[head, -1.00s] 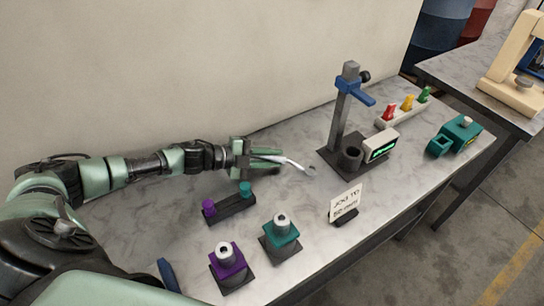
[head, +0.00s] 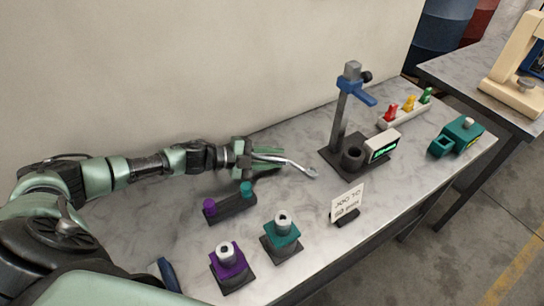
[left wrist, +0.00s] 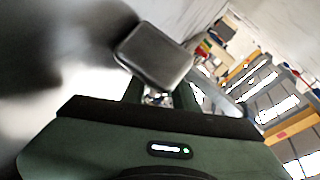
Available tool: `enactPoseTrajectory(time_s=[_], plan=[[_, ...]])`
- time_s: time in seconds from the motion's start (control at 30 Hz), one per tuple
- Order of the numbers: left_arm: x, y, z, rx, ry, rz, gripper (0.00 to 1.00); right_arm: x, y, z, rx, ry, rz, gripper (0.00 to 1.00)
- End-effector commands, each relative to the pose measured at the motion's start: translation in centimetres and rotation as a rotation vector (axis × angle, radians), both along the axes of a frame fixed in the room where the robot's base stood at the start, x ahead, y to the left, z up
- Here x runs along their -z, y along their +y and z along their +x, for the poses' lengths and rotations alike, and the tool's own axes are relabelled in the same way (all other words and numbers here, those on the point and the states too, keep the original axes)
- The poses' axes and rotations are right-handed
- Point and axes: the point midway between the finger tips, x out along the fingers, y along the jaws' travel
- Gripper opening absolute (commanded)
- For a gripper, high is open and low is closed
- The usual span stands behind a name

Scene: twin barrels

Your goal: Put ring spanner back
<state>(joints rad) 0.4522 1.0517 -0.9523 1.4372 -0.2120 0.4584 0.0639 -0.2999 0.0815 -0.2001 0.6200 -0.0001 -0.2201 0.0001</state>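The ring spanner (head: 298,167) is a slim silver tool that sticks out to the right from my left gripper (head: 268,158) in the head view. The gripper's green fingers look closed around its left part, which they hide. Its ring end is close to the marble bench top, near the stand; I cannot tell whether it touches. In the left wrist view, a bit of shiny metal (left wrist: 157,97) shows below a dark finger pad (left wrist: 154,53). My right gripper is not in view.
A dark stand with a blue clamp (head: 357,94) and a display box stands right of the spanner. A sign (head: 347,203), a purple-and-teal-knobbed block (head: 230,206), a purple block (head: 229,262) and a teal block (head: 282,237) stand in front. A wall (head: 200,60) is close behind.

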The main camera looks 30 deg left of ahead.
Motion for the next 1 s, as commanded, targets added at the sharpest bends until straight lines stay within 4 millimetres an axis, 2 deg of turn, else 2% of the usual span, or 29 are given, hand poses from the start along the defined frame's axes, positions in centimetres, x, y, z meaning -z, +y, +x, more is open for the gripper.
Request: enactPoseTrajectory(time_s=[0.03,0.17,0.27,0.5,0.7,1.0], plan=[[0.7,-0.2,-0.5,0.006,0.013,0.003,0.43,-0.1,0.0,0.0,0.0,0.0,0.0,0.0],[-0.7,-0.2,-0.5,0.006,0.013,0.003,0.43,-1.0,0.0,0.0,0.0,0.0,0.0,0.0],[-0.6,1.1,-1.6,0.002,0.015,0.006,0.43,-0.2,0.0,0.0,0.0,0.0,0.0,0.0],[-2.5,5.0,-5.3,0.001,0.014,0.006,0.43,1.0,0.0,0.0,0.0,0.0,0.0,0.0],[-3.8,7.2,-7.3,0.002,0.01,0.004,0.43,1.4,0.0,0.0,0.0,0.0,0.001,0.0],[-4.6,8.1,-8.2,0.002,0.005,0.001,0.43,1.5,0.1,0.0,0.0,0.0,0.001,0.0]])
